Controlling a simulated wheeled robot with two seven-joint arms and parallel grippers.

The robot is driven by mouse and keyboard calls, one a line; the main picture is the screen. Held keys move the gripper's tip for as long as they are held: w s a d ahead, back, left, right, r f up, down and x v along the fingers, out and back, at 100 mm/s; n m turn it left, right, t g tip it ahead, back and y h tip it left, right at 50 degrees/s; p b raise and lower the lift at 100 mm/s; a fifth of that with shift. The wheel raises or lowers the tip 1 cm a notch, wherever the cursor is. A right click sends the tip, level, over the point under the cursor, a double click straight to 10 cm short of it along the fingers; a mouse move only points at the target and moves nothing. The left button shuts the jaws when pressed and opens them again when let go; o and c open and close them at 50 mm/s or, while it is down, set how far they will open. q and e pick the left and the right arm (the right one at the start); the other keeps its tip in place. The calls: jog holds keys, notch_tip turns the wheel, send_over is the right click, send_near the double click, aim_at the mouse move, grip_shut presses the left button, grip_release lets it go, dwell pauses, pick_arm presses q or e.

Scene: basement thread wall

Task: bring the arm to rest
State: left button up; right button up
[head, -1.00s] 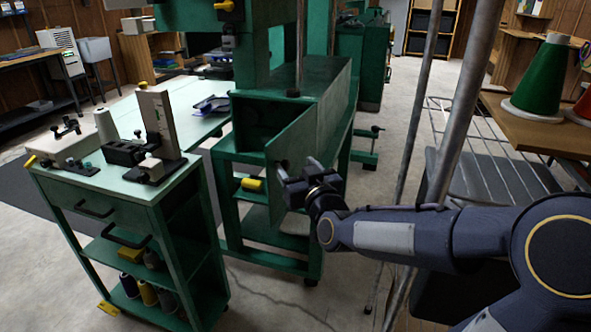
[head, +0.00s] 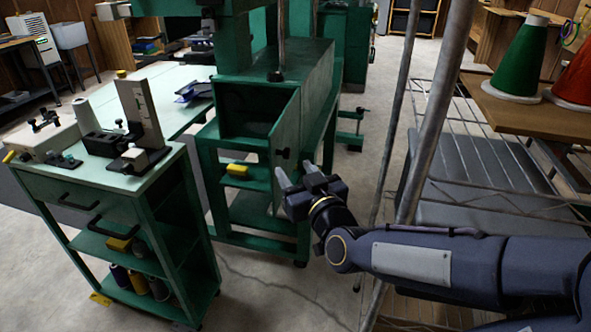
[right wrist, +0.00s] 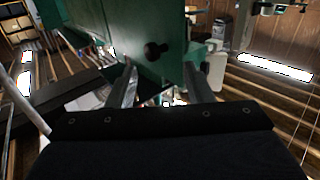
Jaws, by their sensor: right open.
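My right gripper (head: 298,180) is open and empty, in front of the green machine cabinet (head: 262,66). Its two fingers are apart, and the right wrist view shows them (right wrist: 160,85) with nothing between them. The cabinet's green door (head: 286,140) stands open, with a dark knob (head: 283,153) near its free edge. The fingertips are close to the door's lower part; I cannot tell for sure whether they touch it. The knob also shows in the right wrist view (right wrist: 156,50), beyond the fingers and apart from them. My left gripper is not in view.
A green cart (head: 120,205) with measuring devices on top stands at the left. Metal poles (head: 432,100) rise close to my right forearm. A wire rack (head: 470,170) and a wooden table (head: 530,120) with green and red thread cones are at the right.

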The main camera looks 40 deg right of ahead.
jog(key=s+a+f+g+y, duration=0.4)
jog(key=s+a+f+g, duration=0.2)
jog(key=s, duration=0.4)
jog(key=s+a+f+g+y, duration=0.3)
jog(key=s+a+f+g, duration=0.25)
jog(key=s, duration=0.35)
notch_tip(320, 180, up, 22)
jog(key=p, duration=2.2)
jog(key=shift+d+g, duration=0.25)
jog(key=shift+g, duration=0.1)
